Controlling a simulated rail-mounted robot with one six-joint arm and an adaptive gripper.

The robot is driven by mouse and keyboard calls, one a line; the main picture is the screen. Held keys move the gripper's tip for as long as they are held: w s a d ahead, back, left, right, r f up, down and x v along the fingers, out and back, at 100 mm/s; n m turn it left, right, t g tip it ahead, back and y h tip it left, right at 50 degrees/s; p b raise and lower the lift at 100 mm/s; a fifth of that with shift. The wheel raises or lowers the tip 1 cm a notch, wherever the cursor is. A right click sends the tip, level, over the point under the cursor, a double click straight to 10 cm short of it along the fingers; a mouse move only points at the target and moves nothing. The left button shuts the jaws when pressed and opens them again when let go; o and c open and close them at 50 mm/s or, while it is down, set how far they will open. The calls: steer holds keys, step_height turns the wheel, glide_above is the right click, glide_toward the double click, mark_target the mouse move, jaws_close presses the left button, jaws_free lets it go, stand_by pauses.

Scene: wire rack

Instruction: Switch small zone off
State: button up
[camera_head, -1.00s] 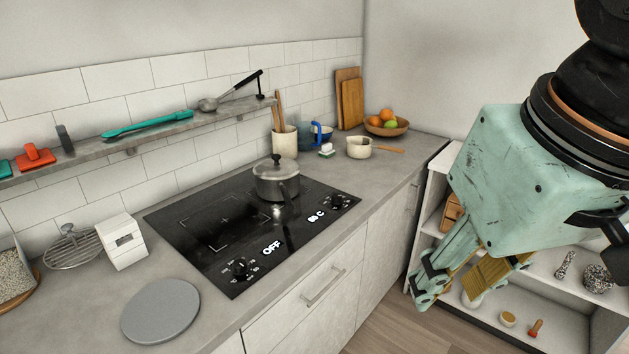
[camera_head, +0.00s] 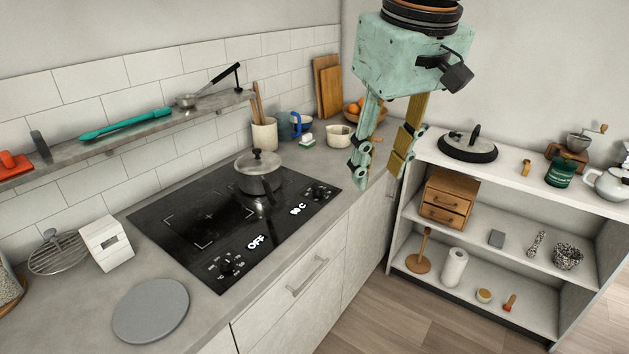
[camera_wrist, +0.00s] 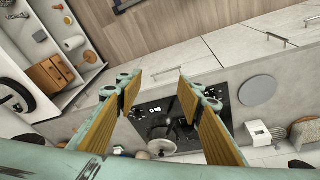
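The black cooktop (camera_head: 165,232) is set into the grey counter. A lidded pot (camera_head: 258,176) stands on its far right cooking zone. A dial knob (camera_head: 320,192) at the cooktop's right end sits beside a lit display (camera_head: 298,209) that appears to read 80 C. Another knob (camera_head: 227,264) at the near left sits beside a display (camera_head: 256,242) reading OFF. My gripper (camera_head: 378,168) is open and empty, raised to the right of the cooktop with its fingers pointing down. In the wrist view the pot (camera_wrist: 161,132) shows between and beyond the fingers.
A white shelf unit (camera_head: 520,170) with several items stands at the right. A white pan (camera_head: 340,135) and fruit bowl are at the counter's back corner. A wall shelf (camera_head: 120,138) holds utensils. A grey round plate (camera_head: 150,310) lies at the near left.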

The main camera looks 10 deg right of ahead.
steer(key=w+n+p, duration=0.2)
steer(key=w+p, duration=0.1)
steer(key=w, duration=1.1)
steer(key=n+g+p, duration=0.3)
steer(key=n+p, duration=0.2)
steer(key=p, duration=0.5)
glide_above(318, 187)
step_height(318, 187, down, 21)
steer(key=shift+r, duration=0.1)
steer(key=shift+s, duration=0.1)
steer(key=shift+f, duration=6.9)
